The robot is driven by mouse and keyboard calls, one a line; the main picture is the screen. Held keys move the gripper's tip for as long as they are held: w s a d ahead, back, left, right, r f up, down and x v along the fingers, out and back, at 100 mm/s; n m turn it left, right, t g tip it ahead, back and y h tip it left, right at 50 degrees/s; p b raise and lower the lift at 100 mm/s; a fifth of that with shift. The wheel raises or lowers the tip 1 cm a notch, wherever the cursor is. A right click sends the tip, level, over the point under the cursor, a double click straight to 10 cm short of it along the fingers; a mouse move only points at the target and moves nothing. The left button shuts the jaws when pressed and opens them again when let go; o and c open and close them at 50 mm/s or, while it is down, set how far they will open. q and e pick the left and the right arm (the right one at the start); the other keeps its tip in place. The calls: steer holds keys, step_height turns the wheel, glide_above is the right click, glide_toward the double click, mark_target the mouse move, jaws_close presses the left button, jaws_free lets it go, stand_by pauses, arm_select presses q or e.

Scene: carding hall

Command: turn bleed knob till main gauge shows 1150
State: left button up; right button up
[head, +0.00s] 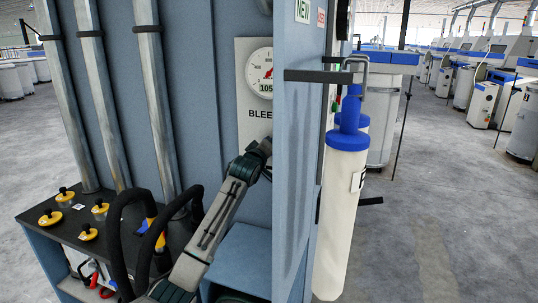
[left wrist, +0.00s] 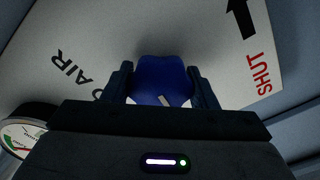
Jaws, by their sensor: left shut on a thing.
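The main gauge (head: 262,72) is a white round dial with a red needle on a pale panel, cut off on its right by a blue post. Its readout shows the digits "105"; any further digit is hidden. The gauge's edge also shows in the left wrist view (left wrist: 18,138). The blue bleed knob (left wrist: 163,72) sits between the two fingers of my left gripper (head: 262,150), which is shut on it. A pale mark shows on the knob. In the head view the knob is hidden behind the gripper and post. My right gripper is not in view.
The panel (left wrist: 90,30) carries "AIR", a red "SHUT" and a black arrow. The blue post (head: 300,160) stands just right of the gripper. White cylinders with blue tops (head: 342,200) hang beyond it. Black hoses (head: 125,225) and yellow knobs (head: 65,195) are at lower left.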

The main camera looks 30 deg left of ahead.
arm_select(q)
steer(key=n+b, duration=0.4)
steer(key=n, duration=0.1)
steer(key=shift+f, duration=0.1)
steer(key=shift+n+b, duration=0.9)
steer(key=shift+n, duration=0.3)
steer(key=o, duration=0.9)
steer(key=shift+a, duration=0.1)
steer(key=shift+o, duration=0.2)
steer(key=shift+s, duration=0.1)
